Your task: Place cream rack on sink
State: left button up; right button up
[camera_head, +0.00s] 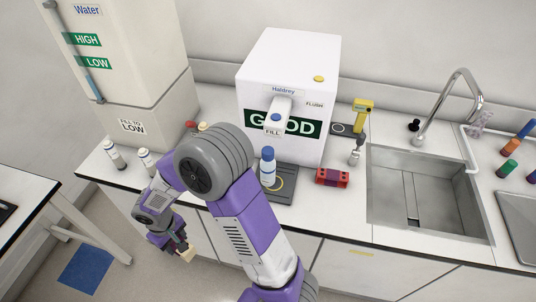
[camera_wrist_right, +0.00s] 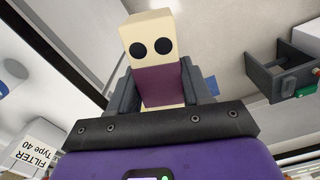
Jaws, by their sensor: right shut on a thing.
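The cream rack (camera_wrist_right: 150,32) is a small cream block with a purple band and two dark round holes on the face seen in the right wrist view. My right gripper (camera_wrist_right: 158,85) is shut on it, with a finger on each side. In the head view the right gripper (camera_head: 180,246) hangs low, in front of the counter's front edge, and a small cream part of the rack (camera_head: 188,255) shows at its tip. The grey metal sink (camera_head: 455,205) is set into the counter at the right, well apart from the rack. Its basin looks empty. My left gripper is not in view.
A curved faucet (camera_head: 462,90) stands behind the sink. A red rack (camera_head: 332,177) lies left of it, before a white dispenser (camera_head: 290,60) with a blue-capped bottle (camera_head: 267,167). White bottles (camera_head: 114,155) stand at the left.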

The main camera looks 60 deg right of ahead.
aim_at(411, 198)
jog(key=u, duration=0.8)
jog(key=k, duration=1.85)
jog(key=z, duration=2.2)
jog(key=i, duration=0.5)
jog(key=u, duration=0.05)
